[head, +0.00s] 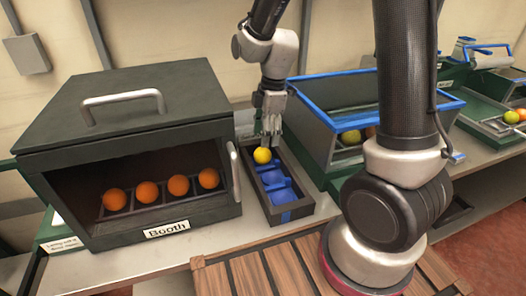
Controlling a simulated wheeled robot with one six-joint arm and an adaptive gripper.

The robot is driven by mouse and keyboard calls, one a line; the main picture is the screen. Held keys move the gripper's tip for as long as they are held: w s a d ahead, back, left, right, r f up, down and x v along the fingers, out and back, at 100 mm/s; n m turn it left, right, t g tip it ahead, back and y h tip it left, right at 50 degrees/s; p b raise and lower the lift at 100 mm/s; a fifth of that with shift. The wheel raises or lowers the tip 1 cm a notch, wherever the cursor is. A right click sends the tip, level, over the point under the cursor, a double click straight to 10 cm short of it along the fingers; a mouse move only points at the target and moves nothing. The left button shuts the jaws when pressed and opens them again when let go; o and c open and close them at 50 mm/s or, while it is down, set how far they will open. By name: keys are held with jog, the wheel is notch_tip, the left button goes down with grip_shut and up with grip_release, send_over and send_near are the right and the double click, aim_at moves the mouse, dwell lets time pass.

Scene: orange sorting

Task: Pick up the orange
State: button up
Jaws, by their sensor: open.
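A yellow-orange round fruit (262,155) sits at the far end of a narrow dark tray (308,206) with blue compartments. My gripper (269,141) points down just above and behind this fruit, its jaws open. Whether a finger touches the fruit cannot be told. Several deeper-coloured oranges (147,192) sit in a row on a dark rack inside the dark green box labelled "Booth" (160,130), to the left of the tray. The near compartments of the tray hold no fruit.
The booth's right side, with a metal handle (234,165), stands close to the tray's left. A blue-rimmed bin (325,116) with fruit inside stands at the right. A further green tray (486,118) with fruit lies at far right. A slatted wooden surface (250,274) is in front.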

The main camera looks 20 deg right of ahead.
aim_at(263, 149)
jog(key=f, duration=0.5)
jog(key=a+f, duration=0.1)
jog(key=f, duration=0.1)
jog(key=shift+f, duration=0.15)
jog(key=c, duration=0.6)
